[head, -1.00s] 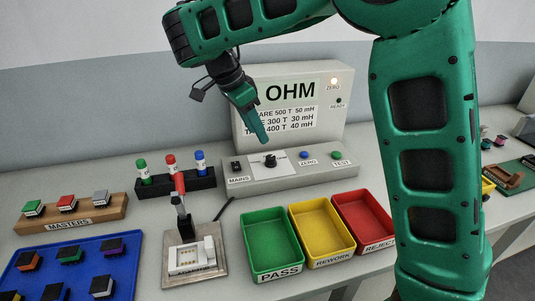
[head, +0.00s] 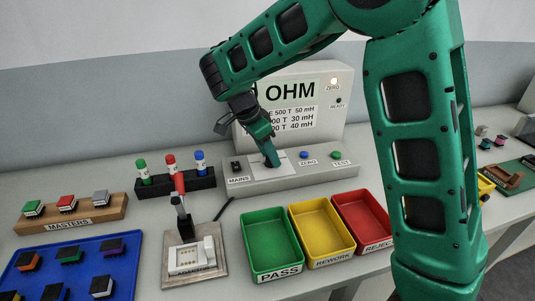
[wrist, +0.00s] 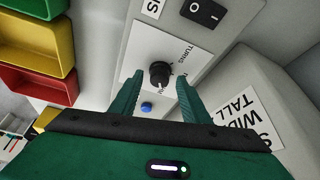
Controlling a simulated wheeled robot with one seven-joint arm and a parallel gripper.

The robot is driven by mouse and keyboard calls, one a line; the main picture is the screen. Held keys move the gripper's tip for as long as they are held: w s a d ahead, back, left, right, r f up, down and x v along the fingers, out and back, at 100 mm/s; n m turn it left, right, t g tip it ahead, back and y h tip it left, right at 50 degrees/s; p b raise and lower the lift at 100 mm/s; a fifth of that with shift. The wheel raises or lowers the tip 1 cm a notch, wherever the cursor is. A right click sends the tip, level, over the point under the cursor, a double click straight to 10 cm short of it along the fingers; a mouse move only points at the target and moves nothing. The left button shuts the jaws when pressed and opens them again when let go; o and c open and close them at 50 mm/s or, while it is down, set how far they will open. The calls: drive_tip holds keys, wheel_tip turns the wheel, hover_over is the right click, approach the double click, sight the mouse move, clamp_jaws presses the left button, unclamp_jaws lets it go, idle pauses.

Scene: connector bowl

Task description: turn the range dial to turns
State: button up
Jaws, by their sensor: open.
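The range dial (wrist: 159,74) is a black round knob on a white plate (wrist: 172,48) on the meter's low grey panel. In the wrist view it lies just beyond and between my two open green fingers. My gripper (wrist: 159,92) is open, with nothing between its fingertips that I can see gripped. In the head view my gripper (head: 273,160) points down over the white plate and hides the dial. Printing around the dial is partly readable in the wrist view; I cannot tell which mark the dial points to.
The MAINS switch (head: 236,166) is left of the dial. The blue ZERO button (head: 304,155) and green TEST button (head: 336,155) are to its right. The OHM display box (head: 310,100) stands close behind. Green, yellow and red trays (head: 270,240) are in front.

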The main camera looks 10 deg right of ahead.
drive_tip(key=c, duration=1.1)
drive_tip(key=shift+o, duration=0.2)
